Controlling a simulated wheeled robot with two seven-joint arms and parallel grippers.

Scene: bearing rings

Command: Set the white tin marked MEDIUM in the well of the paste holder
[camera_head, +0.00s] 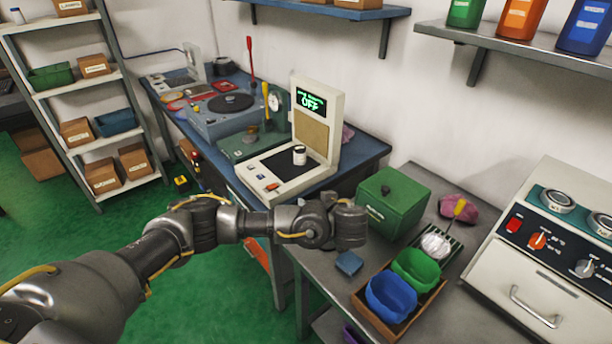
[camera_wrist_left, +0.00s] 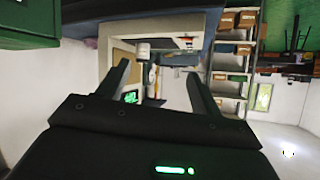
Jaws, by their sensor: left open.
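A small white tin (camera_head: 299,155) with a dark top or band stands upright on the black plate of a beige device (camera_head: 318,125) whose screen reads OFF. A white tin (camera_wrist_left: 143,50) also shows near the left finger in the wrist view, which looks upside down; its marking is too small to read. My left gripper (camera_wrist_left: 158,68) is open and empty, with the tin beyond its fingers. In the head view my left wrist (camera_head: 350,226) is above the near bench, right of and nearer than the device; its fingers are hidden there. I cannot tell which thing is the paste holder.
A white oven-like unit (camera_head: 560,270) stands right. Shelves (camera_head: 520,40) hang above.

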